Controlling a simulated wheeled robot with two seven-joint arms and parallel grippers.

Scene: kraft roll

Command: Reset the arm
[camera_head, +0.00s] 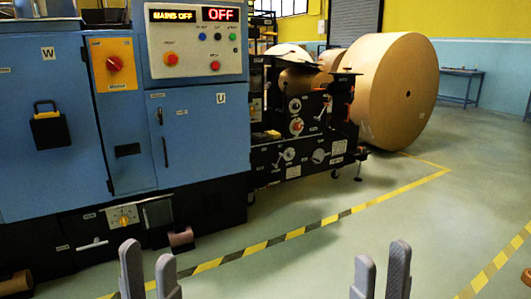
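My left gripper (148,253) rises from the bottom edge, left of centre, in the head view. Its two grey fingers point up, with a gap between them, and nothing is held. My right gripper (382,254) shows at the bottom edge, right of centre, also with its grey fingers apart and empty. Only the fingers show; both arms are out of the frame below. Neither gripper appears to touch anything.
A blue machine (200,130) with a control panel (194,43) reading "MAINS OFF" and "OFF" fills the left. A large kraft roll (390,90) stands behind its black roller section (300,130). Yellow-black tape (330,219) marks the mostly clear floor.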

